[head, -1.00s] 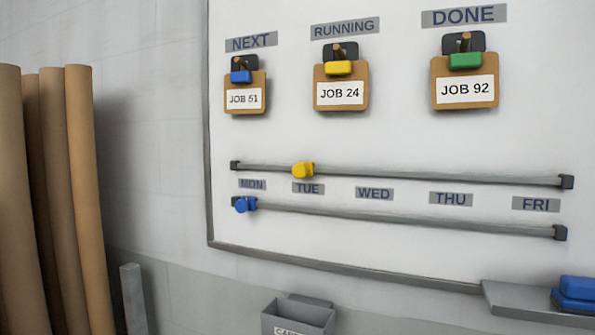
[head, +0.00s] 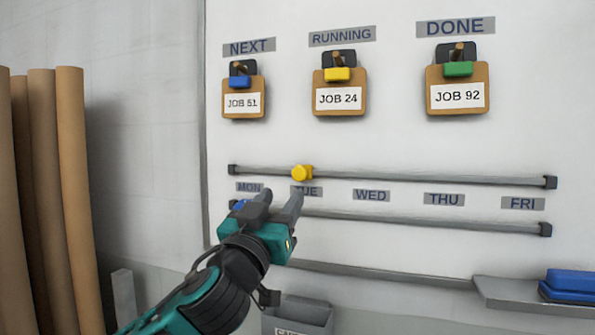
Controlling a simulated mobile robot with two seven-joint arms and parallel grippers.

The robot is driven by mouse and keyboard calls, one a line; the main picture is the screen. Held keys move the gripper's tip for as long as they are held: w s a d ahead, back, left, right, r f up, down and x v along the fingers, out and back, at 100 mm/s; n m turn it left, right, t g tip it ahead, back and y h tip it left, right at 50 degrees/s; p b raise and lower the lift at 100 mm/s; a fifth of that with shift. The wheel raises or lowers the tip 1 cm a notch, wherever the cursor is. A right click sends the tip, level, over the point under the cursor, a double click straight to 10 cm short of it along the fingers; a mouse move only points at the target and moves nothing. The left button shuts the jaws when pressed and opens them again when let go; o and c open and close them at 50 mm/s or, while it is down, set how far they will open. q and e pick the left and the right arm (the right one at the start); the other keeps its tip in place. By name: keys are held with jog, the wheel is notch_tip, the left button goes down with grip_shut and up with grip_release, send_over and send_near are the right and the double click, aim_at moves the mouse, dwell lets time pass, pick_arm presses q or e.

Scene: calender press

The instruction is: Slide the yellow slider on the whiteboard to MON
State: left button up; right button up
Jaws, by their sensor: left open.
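The yellow slider (head: 301,173) sits on the upper rail (head: 420,178), above the TUE label (head: 309,191). The MON label (head: 249,187) is to its left, near the rail's left end. My left gripper (head: 279,197) is open and empty, below and a little left of the yellow slider, apart from it in the picture. Its fingers point up toward the rails and cover part of the TUE label. The blue slider (head: 238,205) is on the lower rail (head: 420,221) near MON, partly hidden by the gripper. My right gripper is not in view.
Three job boards hang above: JOB 51 (head: 243,103), JOB 24 (head: 339,98) and JOB 92 (head: 458,96). A tray ledge (head: 520,296) with a blue block (head: 570,283) is at lower right. A grey bin (head: 298,316) is below the board. Brown rolls (head: 78,190) stand at left.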

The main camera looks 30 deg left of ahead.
aim_at(297, 174)
pick_arm(q)
jog(key=p+x, duration=0.2)
jog(key=x, duration=0.8)
jog(key=shift+w+p, duration=0.25)
jog(key=shift+p, duration=0.15)
jog(key=shift+c, duration=0.3)
grip_shut()
jog(key=shift+a, duration=0.1)
